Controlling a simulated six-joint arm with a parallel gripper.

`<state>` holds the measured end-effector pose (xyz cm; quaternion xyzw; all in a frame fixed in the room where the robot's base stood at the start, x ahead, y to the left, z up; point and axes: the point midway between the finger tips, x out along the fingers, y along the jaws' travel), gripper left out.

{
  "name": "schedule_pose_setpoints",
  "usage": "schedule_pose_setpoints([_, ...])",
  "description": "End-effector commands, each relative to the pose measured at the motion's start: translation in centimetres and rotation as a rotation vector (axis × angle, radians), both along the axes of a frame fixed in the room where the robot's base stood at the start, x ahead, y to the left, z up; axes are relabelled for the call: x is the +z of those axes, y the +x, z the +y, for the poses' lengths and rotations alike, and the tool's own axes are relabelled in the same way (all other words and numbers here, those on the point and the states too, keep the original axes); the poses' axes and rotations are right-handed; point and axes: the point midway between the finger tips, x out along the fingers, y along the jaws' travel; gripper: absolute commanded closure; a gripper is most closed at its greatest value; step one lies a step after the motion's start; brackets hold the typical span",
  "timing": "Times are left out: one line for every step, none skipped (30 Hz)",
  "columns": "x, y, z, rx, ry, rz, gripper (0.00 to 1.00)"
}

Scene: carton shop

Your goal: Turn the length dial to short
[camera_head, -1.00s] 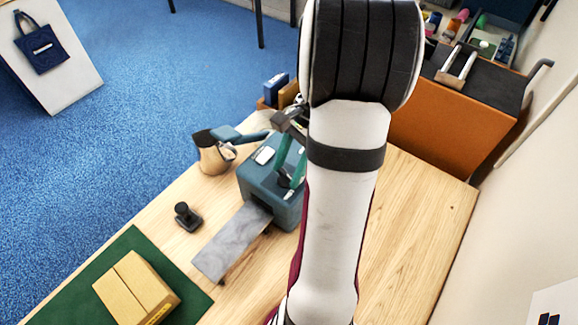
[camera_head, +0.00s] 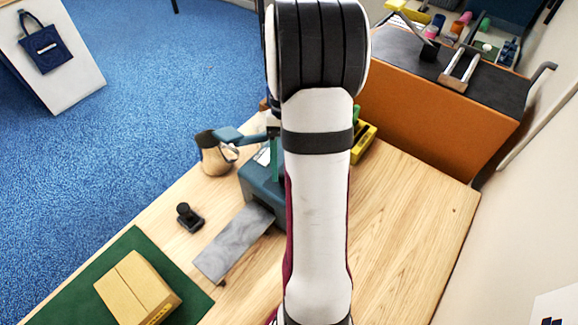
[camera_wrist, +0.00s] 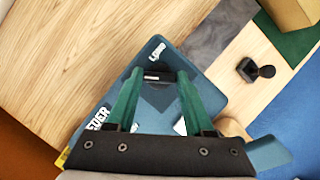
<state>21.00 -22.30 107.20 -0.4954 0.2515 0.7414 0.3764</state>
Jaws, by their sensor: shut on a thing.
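The teal machine (camera_head: 258,185) stands on the wooden table, partly hidden behind my arm in the head view. In the wrist view its top (camera_wrist: 205,98) bears white lettering, only partly readable. The small black dial (camera_wrist: 157,76) sits on this top, near lettering that seems to read LONG. My gripper (camera_wrist: 160,73) is over the machine, its two green fingers closed on the dial from both sides. The dial's pointer direction cannot be told. In the head view my gripper (camera_head: 275,150) is mostly hidden and the dial does not show.
A grey plate (camera_head: 233,245) extends from the machine's front. A black-handled stamp (camera_head: 189,217) and a tan jug (camera_head: 214,155) stand nearby. A carton (camera_head: 137,288) lies on a green mat (camera_head: 130,247). A yellow item (camera_head: 363,145) is behind my arm. The right table area is clear.

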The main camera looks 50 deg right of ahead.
Motion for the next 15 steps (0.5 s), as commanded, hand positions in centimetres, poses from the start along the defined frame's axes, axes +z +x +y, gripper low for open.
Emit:
schedule_pose_setpoints([-0.01,0.03,0.06,0.026,0.001,0.001,1.00])
schedule_pose_setpoints([-0.01,0.04,0.06,0.041,0.001,0.001,1.00])
schedule_pose_setpoints([-0.01,0.04,0.06,0.061,0.001,0.000,1.00])
schedule_pose_setpoints([-0.02,0.03,0.06,0.075,0.001,0.001,1.00])
schedule_pose_setpoints([-0.02,0.03,0.06,0.088,0.001,0.001,1.00])
schedule_pose_setpoints([-0.02,0.04,0.07,0.102,0.000,0.001,1.00])
schedule_pose_setpoints([-0.02,0.04,0.08,0.113,0.001,0.001,1.00])
schedule_pose_setpoints([-0.02,0.05,0.08,0.122,0.001,0.001,1.00])
schedule_pose_setpoints([-0.02,0.06,0.09,0.133,0.001,0.001,1.00])
schedule_pose_setpoints([-0.03,0.06,0.10,0.139,0.001,0.000,1.00])
schedule_pose_setpoints([-0.03,0.06,0.10,0.145,0.001,0.001,1.00])
schedule_pose_setpoints([-0.03,0.07,0.11,0.153,0.000,0.001,1.00])
schedule_pose_setpoints([-0.03,0.06,0.10,0.157,0.001,0.001,1.00])
schedule_pose_setpoints([-0.03,0.06,0.10,0.161,0.001,0.001,1.00])
schedule_pose_setpoints([-0.03,0.06,0.10,0.165,0.001,0.001,1.00])
